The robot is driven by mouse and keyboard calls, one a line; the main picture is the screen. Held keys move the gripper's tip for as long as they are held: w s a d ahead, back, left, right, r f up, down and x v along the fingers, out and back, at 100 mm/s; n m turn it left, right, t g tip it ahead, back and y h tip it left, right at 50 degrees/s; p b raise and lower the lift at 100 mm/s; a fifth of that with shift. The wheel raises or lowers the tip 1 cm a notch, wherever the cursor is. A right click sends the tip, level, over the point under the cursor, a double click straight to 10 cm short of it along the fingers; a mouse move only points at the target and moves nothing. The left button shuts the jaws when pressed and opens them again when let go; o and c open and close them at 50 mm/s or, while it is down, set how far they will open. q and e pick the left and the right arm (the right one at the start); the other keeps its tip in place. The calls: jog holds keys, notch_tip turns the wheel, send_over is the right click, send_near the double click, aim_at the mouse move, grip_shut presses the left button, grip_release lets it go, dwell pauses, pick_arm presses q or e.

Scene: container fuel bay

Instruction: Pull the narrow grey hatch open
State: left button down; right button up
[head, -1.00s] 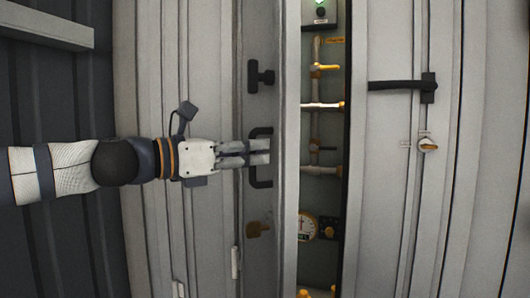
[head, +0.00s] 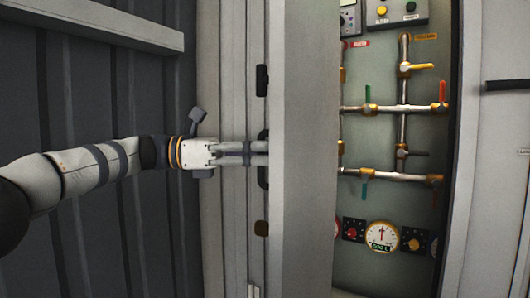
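The narrow grey hatch (head: 305,230) stands open, with its edge turned toward me, left of the opening. Its dark pull handle (head: 263,176) is on the face at its left, partly hidden by the hatch edge and my fingers. My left gripper (head: 262,153) reaches in from the left with its fingers at the handle. The fingers look close together around the handle bar, but the tips are partly hidden. My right gripper is not in view.
Behind the opening are pipes with coloured valve levers (head: 402,108), a round gauge (head: 382,238) and a control panel (head: 390,14). Another grey door with a black handle (head: 508,86) is at the right. A dark ribbed wall (head: 95,230) and grey ledge (head: 100,22) lie at the left.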

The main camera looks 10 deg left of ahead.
pick_arm(q)
jog(key=shift+w+a+f, duration=0.1)
jog(key=shift+w+a, duration=0.15)
jog(key=shift+a, duration=0.15)
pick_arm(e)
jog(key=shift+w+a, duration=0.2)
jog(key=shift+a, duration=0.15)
pick_arm(q)
jog(key=c, duration=1.7)
grip_release()
jog(key=shift+o, duration=0.2)
jog(key=v, duration=1.2)
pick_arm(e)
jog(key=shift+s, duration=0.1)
